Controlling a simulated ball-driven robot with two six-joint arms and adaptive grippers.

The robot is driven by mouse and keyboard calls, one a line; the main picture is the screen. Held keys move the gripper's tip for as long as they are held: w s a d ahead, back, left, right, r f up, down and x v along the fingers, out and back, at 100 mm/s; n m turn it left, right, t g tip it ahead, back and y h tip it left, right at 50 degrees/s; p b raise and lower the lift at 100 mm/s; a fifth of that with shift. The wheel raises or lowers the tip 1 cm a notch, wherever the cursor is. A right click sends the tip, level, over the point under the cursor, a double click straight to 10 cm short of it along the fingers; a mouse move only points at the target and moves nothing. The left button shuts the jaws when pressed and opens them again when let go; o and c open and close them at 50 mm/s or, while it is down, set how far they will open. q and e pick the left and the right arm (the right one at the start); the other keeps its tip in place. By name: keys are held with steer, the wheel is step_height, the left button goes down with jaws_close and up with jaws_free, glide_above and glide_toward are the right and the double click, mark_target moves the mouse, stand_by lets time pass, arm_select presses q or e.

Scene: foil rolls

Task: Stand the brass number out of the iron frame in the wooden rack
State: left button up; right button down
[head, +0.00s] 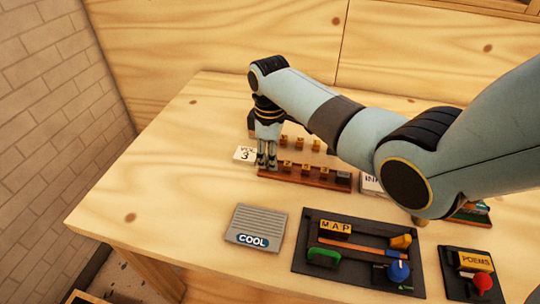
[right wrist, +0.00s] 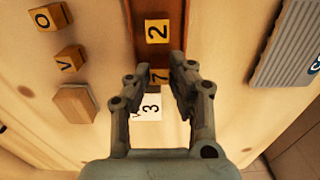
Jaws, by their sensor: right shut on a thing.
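My right gripper (head: 266,164) is over the left end of the reddish-brown wooden rack (head: 313,181). In the right wrist view its fingers (right wrist: 172,76) are shut on a brass cube marked 7 (right wrist: 159,77), partly hidden between them. The 7 is at the rack's end; I cannot tell whether it rests on the rack. A brass cube marked 2 (right wrist: 157,31) stands in the rack (right wrist: 151,56) beyond it. A dark frame (head: 330,279), which looks like the iron frame, lies at the front with a MAP strip (head: 336,227) and coloured pieces. My left gripper is out of view.
A white card reading VOL 3 (head: 245,154) lies just left of the gripper. More lettered brass cubes (head: 300,143) stand behind the rack. A grey COOL pad (head: 256,227) lies in front. A dark board (head: 459,287) with a POEMS plate and red knob is front right. The table's left side is clear.

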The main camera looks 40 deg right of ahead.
steer(key=c, duration=1.2)
jaws_free()
steer(key=shift+f, duration=0.15)
step_height(320, 180, up, 12)
steer(key=shift+r, duration=0.2)
